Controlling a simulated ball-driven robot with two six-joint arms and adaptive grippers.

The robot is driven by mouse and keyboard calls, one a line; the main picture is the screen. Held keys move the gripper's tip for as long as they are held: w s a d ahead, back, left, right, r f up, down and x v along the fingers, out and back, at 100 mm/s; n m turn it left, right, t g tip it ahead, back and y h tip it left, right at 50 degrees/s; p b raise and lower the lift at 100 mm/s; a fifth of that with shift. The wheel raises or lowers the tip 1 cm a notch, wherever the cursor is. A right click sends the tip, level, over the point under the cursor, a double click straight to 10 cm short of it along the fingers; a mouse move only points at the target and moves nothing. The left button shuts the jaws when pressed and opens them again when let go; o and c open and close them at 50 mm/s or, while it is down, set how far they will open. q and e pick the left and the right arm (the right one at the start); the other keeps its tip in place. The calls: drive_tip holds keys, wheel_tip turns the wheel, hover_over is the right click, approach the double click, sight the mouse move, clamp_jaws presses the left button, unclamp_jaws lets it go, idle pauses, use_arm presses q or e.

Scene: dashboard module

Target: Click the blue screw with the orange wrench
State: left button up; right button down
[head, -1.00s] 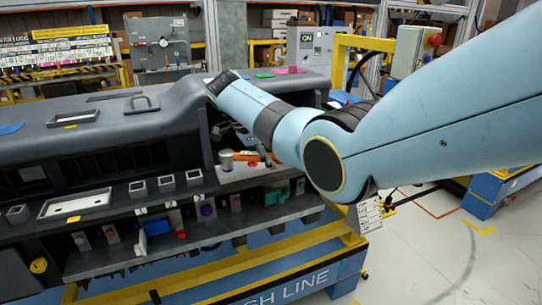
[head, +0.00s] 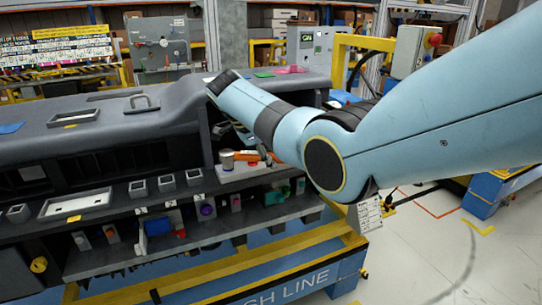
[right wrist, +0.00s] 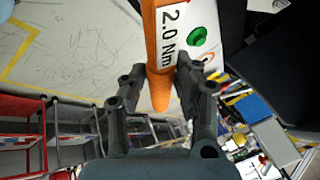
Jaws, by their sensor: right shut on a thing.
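The orange wrench (right wrist: 163,40), labelled 2.0 Nm, is clasped between the two dark fingers of my right gripper (right wrist: 160,72) in the right wrist view. Its rounded handle end pokes through between the fingers; its far end runs out of the top of the picture. In the head view a bit of orange wrench (head: 270,158) shows over a white plate (head: 238,175) in the dashboard's right-hand recess, partly behind my right arm. A green round screw (right wrist: 198,36) sits on a white surface beside the wrench. I cannot make out the blue screw. My left gripper is not in view.
A grey cylinder (head: 226,161) stands on the plate, close to the wrench. The dark dashboard (head: 110,125) overhangs the recess. A lower shelf (head: 215,232) holds several small coloured parts, including a blue block (head: 157,225). Open floor lies at the right.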

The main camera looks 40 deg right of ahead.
drive_tip(key=shift+w+d+r, duration=0.1)
drive_tip(key=shift+w, duration=0.05)
drive_tip(key=shift+r+p, duration=2.6)
drive_tip(key=shift+r, duration=0.4)
drive_tip(key=shift+f, duration=0.1)
